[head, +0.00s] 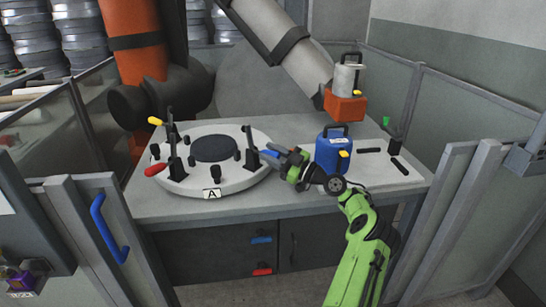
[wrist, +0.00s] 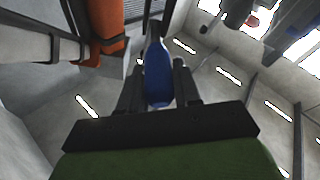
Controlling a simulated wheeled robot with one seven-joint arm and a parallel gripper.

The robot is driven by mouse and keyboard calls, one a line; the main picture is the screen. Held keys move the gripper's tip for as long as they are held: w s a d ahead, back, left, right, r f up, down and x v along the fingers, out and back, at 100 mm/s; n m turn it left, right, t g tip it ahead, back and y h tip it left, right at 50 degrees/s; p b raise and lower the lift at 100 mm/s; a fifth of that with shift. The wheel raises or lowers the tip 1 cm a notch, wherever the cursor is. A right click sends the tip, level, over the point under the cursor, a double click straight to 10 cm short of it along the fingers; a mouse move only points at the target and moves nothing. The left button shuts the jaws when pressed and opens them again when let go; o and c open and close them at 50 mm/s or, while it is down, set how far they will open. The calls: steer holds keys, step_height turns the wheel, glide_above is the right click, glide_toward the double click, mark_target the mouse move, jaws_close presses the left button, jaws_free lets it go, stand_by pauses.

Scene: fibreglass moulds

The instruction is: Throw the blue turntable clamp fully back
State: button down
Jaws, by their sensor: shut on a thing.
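The white round turntable (head: 236,180) stands on the grey bench, with a dark disc in its middle and a label A on its front edge. The blue clamp handle (head: 269,154) sticks out to the right from the black clamp post (head: 250,150) at the turntable's right side. My gripper (head: 278,153) reaches in from the right and is shut on the blue handle. In the wrist view the blue handle (wrist: 157,72) stands between the two dark fingers. The clamp's far end is partly hidden. A yellow clamp handle (head: 155,121) and a red clamp handle (head: 156,170) are on the turntable's left side.
A blue jug (head: 333,152) stands close behind my wrist on the bench (head: 220,207). Fence panels (head: 460,120) enclose both sides.

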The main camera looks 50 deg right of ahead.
steer(key=c, duration=0.9)
jaws_free()
steer(key=shift+o, duration=0.2)
steer(key=r+p+v, duration=0.2)
steer(key=r+v, duration=0.1)
steer(key=v, duration=0.9)
steer(key=shift+s+f+p, duration=0.35)
steer(key=shift+s, duration=0.4)
steer(key=shift+d, duration=0.15)
